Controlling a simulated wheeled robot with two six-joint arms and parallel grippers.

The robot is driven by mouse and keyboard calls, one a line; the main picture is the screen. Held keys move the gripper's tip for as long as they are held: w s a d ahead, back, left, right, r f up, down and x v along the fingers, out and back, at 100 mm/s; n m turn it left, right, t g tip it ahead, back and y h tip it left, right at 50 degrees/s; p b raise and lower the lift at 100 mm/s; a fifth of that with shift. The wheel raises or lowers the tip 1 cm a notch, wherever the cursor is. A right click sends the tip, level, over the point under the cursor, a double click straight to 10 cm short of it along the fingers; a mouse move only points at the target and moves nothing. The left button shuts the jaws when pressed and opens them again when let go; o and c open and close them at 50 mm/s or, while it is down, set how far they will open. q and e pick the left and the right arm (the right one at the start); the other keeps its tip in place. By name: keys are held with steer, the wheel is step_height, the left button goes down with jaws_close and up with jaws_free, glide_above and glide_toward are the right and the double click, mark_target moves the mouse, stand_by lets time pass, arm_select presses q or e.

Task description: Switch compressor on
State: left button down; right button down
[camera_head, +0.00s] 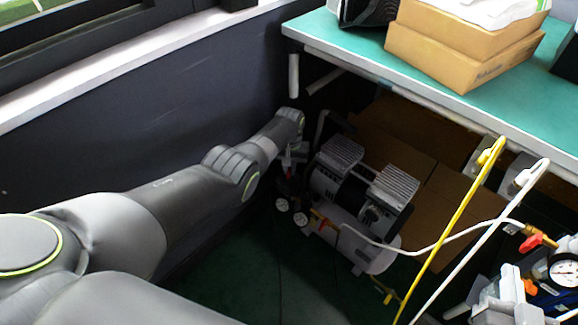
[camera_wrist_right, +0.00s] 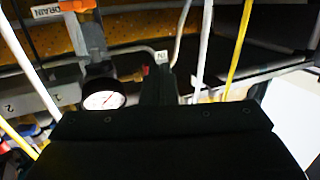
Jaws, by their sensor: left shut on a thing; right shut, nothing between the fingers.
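The compressor (camera_head: 345,205) stands on the green floor under the bench, with a white tank, two ribbed grey heads and small round gauges at its left end. My left arm reaches down to this left end. My left gripper (camera_head: 292,160) is small and dark there, shut on a part by the gauges, probably the compressor's switch; the fingers and the held part are mostly hidden. My right gripper (camera_wrist_right: 158,85) shows in the right wrist view as dark fingers, shut and empty, close to a panel with a round gauge (camera_wrist_right: 104,100).
The teal bench (camera_head: 350,50) with cardboard boxes (camera_head: 465,45) overhangs the compressor. A dark wall (camera_head: 150,100) runs along the left. Yellow (camera_head: 450,220) and white hoses hang in front at right. Cardboard (camera_head: 440,190) stands behind the compressor. A gauge panel (camera_head: 545,275) is at lower right.

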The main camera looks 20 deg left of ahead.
arm_select(q)
steer(key=m, duration=0.2)
steer(key=shift+m, duration=0.4)
steer(key=shift+d+m, duration=0.15)
steer(key=shift+m, duration=1.65)
arm_select(e)
steer(key=shift+s+a+f+g, duration=0.1)
steer(key=shift+s+f+g, duration=0.2)
steer(key=shift+f+g, duration=0.45)
steer(key=shift+s+a+f+g, duration=0.1)
steer(key=shift+s+f+g, duration=0.3)
steer(key=shift+f, duration=0.65)
steer(key=shift+w, duration=0.1)
steer(key=shift+f, duration=0.1)
arm_select(q)
steer(key=c, duration=1.5)
jaws_free()
